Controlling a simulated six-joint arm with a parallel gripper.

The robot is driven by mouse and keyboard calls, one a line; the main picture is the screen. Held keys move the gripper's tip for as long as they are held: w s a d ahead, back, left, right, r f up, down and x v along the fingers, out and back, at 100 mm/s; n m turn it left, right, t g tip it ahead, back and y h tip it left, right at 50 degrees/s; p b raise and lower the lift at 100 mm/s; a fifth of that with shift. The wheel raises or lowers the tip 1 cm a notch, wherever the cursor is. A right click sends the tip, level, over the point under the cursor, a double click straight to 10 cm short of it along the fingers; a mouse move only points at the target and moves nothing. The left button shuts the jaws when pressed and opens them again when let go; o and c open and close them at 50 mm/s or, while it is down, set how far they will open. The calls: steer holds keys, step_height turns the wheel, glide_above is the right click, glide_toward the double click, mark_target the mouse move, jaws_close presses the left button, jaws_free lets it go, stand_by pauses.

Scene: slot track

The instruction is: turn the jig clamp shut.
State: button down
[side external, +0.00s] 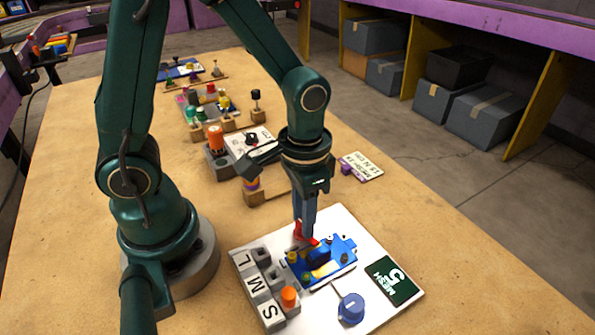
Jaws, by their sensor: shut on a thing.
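The jig is a blue plate (337,262) with yellow parts, lying on a white board (385,245). A red clamp (298,231) sits at the jig's upper left edge. My gripper (306,232) points straight down at this clamp and is shut on it. Red parts of the clamp show on both sides of the fingers. The fingers hide the middle of the clamp, so its exact angle is hard to tell.
On the same board stand grey blocks marked L, M and S (260,286), an orange peg (289,296), a blue knob (351,307) and a green label (392,281). Other stations (236,150) line the table behind. The table's right side is mostly clear.

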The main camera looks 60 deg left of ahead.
steer(key=shift+m, duration=0.8)
steer(key=c, duration=0.6)
jaws_free()
steer(key=shift+r, duration=2.6)
